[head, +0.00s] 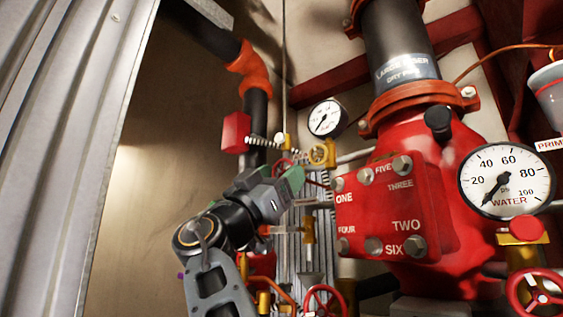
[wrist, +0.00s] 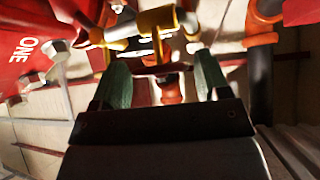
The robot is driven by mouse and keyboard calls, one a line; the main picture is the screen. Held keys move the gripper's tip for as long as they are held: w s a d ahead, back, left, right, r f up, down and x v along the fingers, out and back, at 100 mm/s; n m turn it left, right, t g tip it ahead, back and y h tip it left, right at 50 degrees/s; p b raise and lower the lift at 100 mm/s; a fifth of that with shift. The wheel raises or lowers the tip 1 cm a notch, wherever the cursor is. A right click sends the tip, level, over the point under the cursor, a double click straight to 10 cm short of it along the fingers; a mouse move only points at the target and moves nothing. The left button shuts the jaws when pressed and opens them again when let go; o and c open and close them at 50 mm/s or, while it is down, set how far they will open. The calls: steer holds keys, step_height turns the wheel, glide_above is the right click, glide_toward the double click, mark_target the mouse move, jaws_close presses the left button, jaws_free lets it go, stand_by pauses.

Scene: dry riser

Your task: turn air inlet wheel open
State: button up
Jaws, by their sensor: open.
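No label marks the air inlet wheel, so I cannot tell for certain which wheel it is. A small red wheel (head: 283,168) sits on the pipework just beyond my gripper (head: 288,181) in the head view, partly hidden by it. In the wrist view, a red bar-like rim (wrist: 160,70), seen nearly edge-on, lies between the green fingertips of my gripper (wrist: 160,66), in front of a yellow valve body (wrist: 155,22). The fingers stand apart on either side of it. Whether they touch the rim I cannot tell.
Another red wheel (head: 323,300) is below. A corrugated metal panel (head: 60,130) is at left.

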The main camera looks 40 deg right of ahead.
steer(key=shift+d+r, duration=0.4)
steer(key=shift+d, duration=0.05)
steer(key=c, duration=0.6)
steer(key=shift+c, duration=0.2)
